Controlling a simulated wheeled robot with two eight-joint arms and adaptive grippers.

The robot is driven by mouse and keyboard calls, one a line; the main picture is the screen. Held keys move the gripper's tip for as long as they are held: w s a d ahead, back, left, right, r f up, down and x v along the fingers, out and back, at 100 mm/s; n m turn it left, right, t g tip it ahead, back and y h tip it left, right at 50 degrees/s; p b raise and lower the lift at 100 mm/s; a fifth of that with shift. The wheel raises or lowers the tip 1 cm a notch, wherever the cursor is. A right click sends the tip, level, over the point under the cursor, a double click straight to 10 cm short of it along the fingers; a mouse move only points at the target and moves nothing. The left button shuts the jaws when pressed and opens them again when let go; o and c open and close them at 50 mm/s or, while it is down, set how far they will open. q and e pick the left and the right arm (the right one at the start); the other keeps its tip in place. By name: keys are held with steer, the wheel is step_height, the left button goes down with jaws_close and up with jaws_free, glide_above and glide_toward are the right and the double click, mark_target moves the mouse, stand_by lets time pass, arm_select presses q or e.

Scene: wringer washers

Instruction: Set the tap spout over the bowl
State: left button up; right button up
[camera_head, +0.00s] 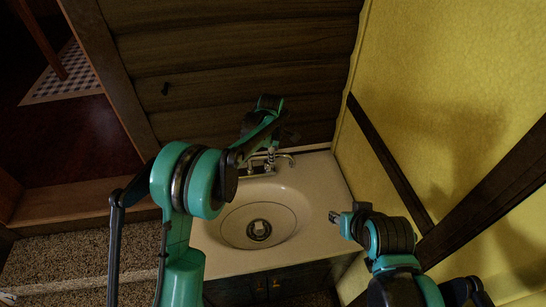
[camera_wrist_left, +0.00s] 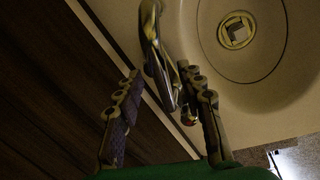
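The metal tap (camera_head: 266,158) stands at the back rim of the basin. Its curved spout (camera_head: 287,156) points to the right along the back rim, its end beside rather than over the middle of the bowl (camera_head: 284,208). The bowl's drain (camera_head: 259,230) also shows in the left wrist view (camera_wrist_left: 236,31). In that view my left gripper (camera_wrist_left: 162,74) is open, with tap metal (camera_wrist_left: 153,45) between its two fingers; I cannot tell whether they touch it. My left arm partly hides the tap in the head view. My right gripper (camera_head: 336,217) is over the counter's right side; its opening is unclear.
The pale counter (camera_head: 319,185) surrounds the bowl. A dark plank wall (camera_head: 220,60) rises behind it and a yellow wall (camera_head: 440,90) with dark beams closes the right side. A speckled surface (camera_head: 70,262) lies to the left.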

arm_select(q)
steer(key=shift+w+f, duration=0.15)
steer(key=shift+f, duration=0.7)
steer(key=shift+w+f, duration=0.15)
steer(key=shift+f, duration=0.65)
jaws_close()
